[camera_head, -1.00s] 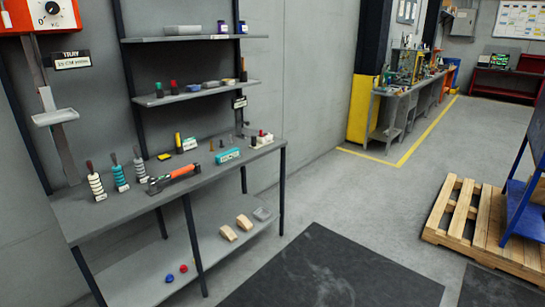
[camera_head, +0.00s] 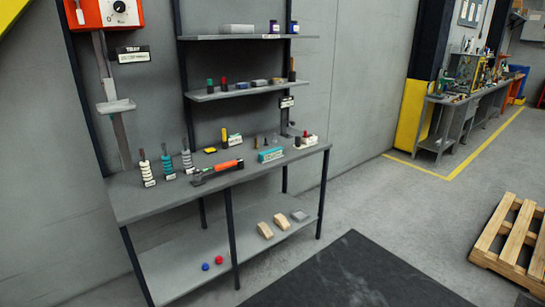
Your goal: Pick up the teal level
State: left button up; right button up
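A teal block-shaped object with pale marks on its front (camera_head: 271,155), which looks like the teal level, lies on the grey workbench top (camera_head: 150,205). It sits right of the orange-handled hammer (camera_head: 222,169) and left of a white holder with small items (camera_head: 306,141). A teal-ringed post (camera_head: 168,168) stands farther left on the bench, between two white-ringed posts. Neither of my grippers shows in the head view.
Shelves (camera_head: 237,89) with small items hang above the bench. Wooden blocks (camera_head: 265,230) and small red and blue items lie on the lower shelf. A dark mat (camera_head: 350,275) covers the floor in front. A wooden pallet (camera_head: 515,240) lies at right.

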aim_at(267, 156)
jog(key=i+l+z, duration=0.1)
jog(key=i+z, duration=0.15)
jog(key=i, duration=0.5)
jog(key=i+z, duration=0.3)
jog(key=i, duration=0.45)
jog(key=i+j+z, duration=0.25)
jog(key=i, duration=0.55)
jog(key=i+l+u, duration=0.25)
jog(key=i+u, duration=0.2)
jog(key=i+l+u, duration=0.45)
jog(key=i, duration=0.15)
jog(key=i+l+u, duration=0.15)
jog(key=u, duration=0.3)
jog(key=i+l+u, duration=0.2)
jog(key=u, duration=0.25)
jog(key=i+l+u, duration=0.1)
jog(key=l+u, duration=0.2)
jog(key=u, duration=0.15)
jog(key=i+l+u, duration=0.1)
jog(key=l+u, duration=0.25)
jog(key=i+l+u, duration=0.1)
jog(key=l+u, duration=0.55)
jog(key=i+j, duration=0.05)
